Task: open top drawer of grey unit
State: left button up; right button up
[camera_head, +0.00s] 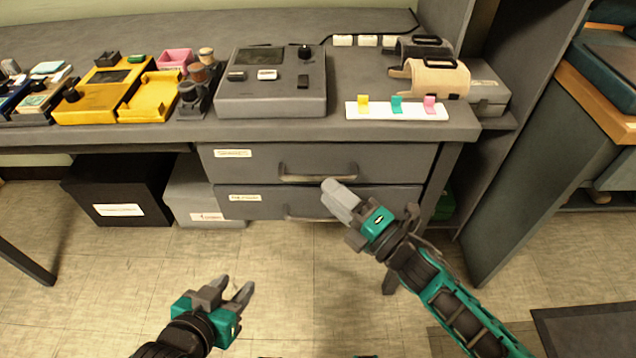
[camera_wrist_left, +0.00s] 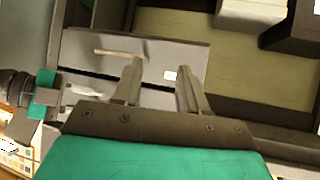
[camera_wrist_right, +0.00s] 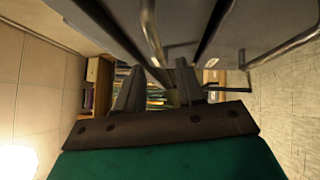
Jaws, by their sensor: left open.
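The grey unit has two stacked drawers under its worktop. The top drawer (camera_head: 240,165) looks shut and has a bar handle (camera_head: 318,170) and a pale label. The lower drawer (camera_head: 255,207) also looks shut, and its handle is partly hidden by my right gripper. My right gripper (camera_head: 335,193) is open and empty, just below the top handle and in front of the lower drawer. Bar handles also show close by in the right wrist view (camera_wrist_right: 152,35). My left gripper (camera_head: 236,286) is open and empty, low over the floor, away from the drawers.
A black box (camera_head: 118,190) and a grey box (camera_head: 198,195) stand under the worktop, left of the drawers. Devices, including a grey console (camera_head: 272,95), and a white strip with coloured tabs (camera_head: 397,112) lie on top. The floor in front is clear.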

aim_at(318, 183)
jog(key=shift+x, duration=2.3)
grip_shut()
